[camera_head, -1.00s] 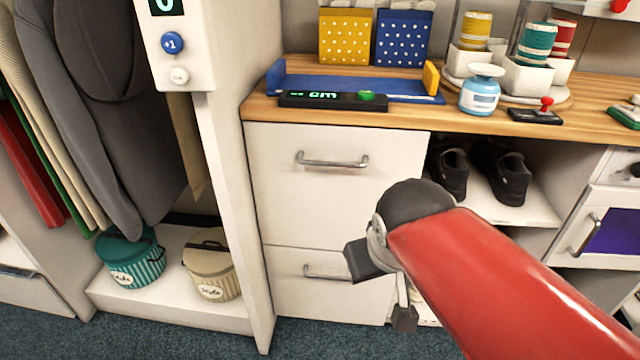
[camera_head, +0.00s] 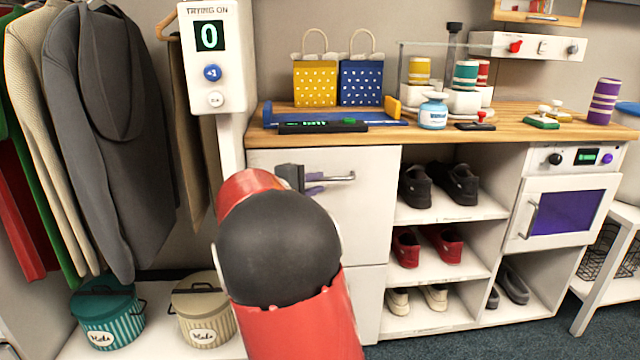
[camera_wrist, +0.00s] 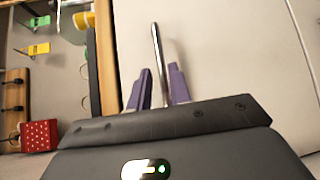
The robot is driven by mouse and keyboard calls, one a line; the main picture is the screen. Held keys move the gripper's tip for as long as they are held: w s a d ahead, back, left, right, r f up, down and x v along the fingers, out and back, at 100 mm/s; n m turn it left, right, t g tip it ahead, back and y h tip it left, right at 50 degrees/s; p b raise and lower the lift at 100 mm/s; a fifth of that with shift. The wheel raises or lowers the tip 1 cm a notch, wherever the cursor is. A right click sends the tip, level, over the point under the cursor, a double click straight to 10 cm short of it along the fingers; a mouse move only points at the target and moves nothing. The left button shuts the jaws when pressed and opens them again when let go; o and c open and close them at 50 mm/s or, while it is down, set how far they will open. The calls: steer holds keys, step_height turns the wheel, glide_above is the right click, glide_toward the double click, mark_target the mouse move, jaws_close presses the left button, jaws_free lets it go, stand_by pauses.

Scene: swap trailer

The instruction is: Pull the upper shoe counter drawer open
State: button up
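The upper drawer (camera_head: 355,220) is a white front under the wooden counter, and it looks shut. Its metal bar handle (camera_head: 340,179) is partly hidden behind my gripper in the head view. In the wrist view, the handle (camera_wrist: 157,50) runs between the two purple fingers of my gripper (camera_wrist: 159,85). The fingers stand apart on either side of the bar, with a small gap showing. In the head view, my gripper (camera_head: 315,183) is at the left part of the handle, and my red arm hides the drawer's lower left.
A lower drawer (camera_head: 370,290) lies beneath, mostly covered by my arm. Shelves with shoes (camera_head: 440,188) are on the right. A white post with a display panel (camera_head: 211,60) and hanging coats (camera_head: 110,130) stand on the left. The counter (camera_head: 430,135) holds bags, a tray and jars.

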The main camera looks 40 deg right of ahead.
mark_target(328, 180)
steer(key=x, duration=0.5)
steer(key=shift+w+d+f, duration=0.1)
steer(key=shift+d, duration=0.3)
jaws_close()
